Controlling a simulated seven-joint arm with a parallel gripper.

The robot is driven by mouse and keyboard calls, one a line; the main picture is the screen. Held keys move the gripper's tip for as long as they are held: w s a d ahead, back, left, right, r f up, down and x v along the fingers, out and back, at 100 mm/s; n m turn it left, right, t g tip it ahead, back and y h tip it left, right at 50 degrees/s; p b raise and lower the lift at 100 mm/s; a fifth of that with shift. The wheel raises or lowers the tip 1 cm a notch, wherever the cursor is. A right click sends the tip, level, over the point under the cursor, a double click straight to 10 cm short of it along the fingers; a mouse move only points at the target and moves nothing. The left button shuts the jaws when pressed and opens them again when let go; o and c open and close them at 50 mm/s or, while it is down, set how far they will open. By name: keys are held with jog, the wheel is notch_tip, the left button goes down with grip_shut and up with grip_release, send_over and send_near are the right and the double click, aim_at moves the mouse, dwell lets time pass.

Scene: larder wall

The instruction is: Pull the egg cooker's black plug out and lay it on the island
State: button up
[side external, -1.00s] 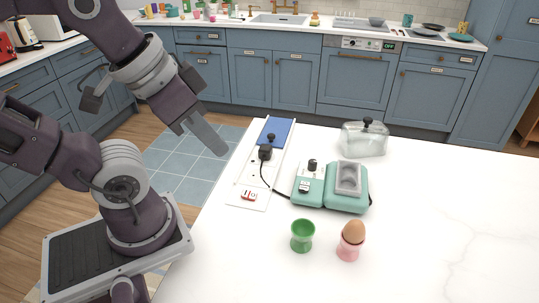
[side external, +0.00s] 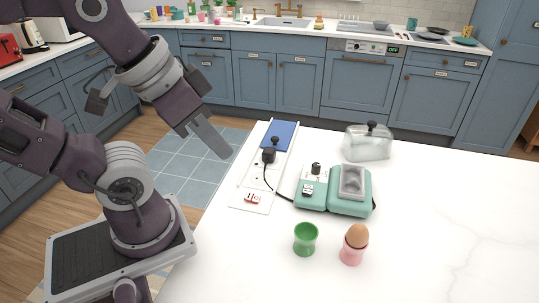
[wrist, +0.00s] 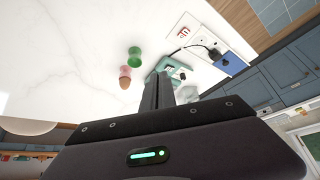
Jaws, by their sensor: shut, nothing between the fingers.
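The black plug (side external: 268,155) sits in the white socket strip (side external: 248,199) at the island's left edge; it also shows in the wrist view (wrist: 214,52). A black cord runs from it to the mint-green egg cooker (side external: 313,191), which stands on the white island (side external: 420,215) to its right. In the wrist view the cooker (wrist: 186,74) is partly hidden behind my fingers. My gripper (side external: 226,153) is shut and empty. In the side view it hangs to the left of the plug and strip, apart from both.
A blue panel (side external: 279,133) and a red-marked switch (side external: 252,199) are on the strip. A glass cover (side external: 368,143) stands behind the cooker. A green egg cup (side external: 306,238) and a pink cup with a brown egg (side external: 354,244) stand in front. The island's right side is clear.

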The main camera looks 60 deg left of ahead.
jog(key=o, duration=0.3)
jog(key=shift+w, duration=0.25)
jog(key=o, duration=0.8)
jog(key=shift+m+g+y, duration=0.3)
jog(key=shift+m+g, duration=0.3)
jog(key=shift+m, duration=0.3)
jog(key=w, duration=0.1)
jog(key=w+a, duration=0.1)
jog(key=w, duration=0.1)
jog(key=w+a, duration=0.1)
jog(key=w, duration=0.1)
jog(key=shift+a+r, duration=0.15)
jog(key=shift+r, duration=0.1)
jog(key=shift+c, duration=0.2)
jog(key=shift+o, duration=0.4)
jog(key=w+a+f+m+g, duration=0.1)
jog(key=w+a+m, duration=0.1)
jog(key=w+a, duration=0.2)
jog(key=shift+w+a+f+g, duration=0.2)
jog(key=shift+w+f+g, duration=0.1)
jog(key=shift+w, duration=0.95)
jog(key=m+g, duration=0.3)
jog(key=m, duration=0.2)
send_near(269, 150)
jog(key=shift+s+f, duration=0.15)
jog(key=shift+a+f, duration=0.3)
jog(key=shift+f, duration=0.05)
notch_tip(269, 150, down, 9)
